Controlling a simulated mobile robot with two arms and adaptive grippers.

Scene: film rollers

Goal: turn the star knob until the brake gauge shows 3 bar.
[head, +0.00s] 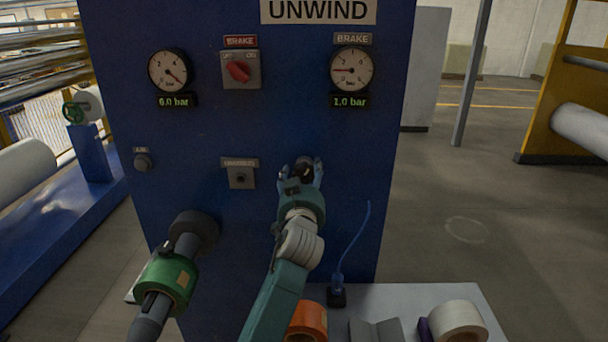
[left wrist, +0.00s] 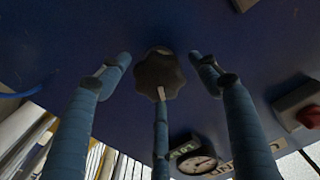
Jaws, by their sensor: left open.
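The dark star knob (head: 305,166) sits on the blue panel, partly hidden by my left gripper (head: 301,174). In the left wrist view the lobed star knob (left wrist: 160,74) is centred between the spread fingers. My left gripper is open, with visible gaps between the two side fingers and the knob; I cannot tell whether the middle finger touches it. The brake gauge (head: 351,70) is above the knob; its red needle points left, near 1, and its green display (head: 350,102) reads 1.0 bar. My right gripper is not in view.
The panel (head: 290,120) also carries a 6.0 bar gauge (head: 169,70), a red brake switch (head: 238,70) and a small button plate (head: 240,175). A green-collared shaft (head: 170,278) juts out at lower left. A low table (head: 390,296) with tape rolls stands below right.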

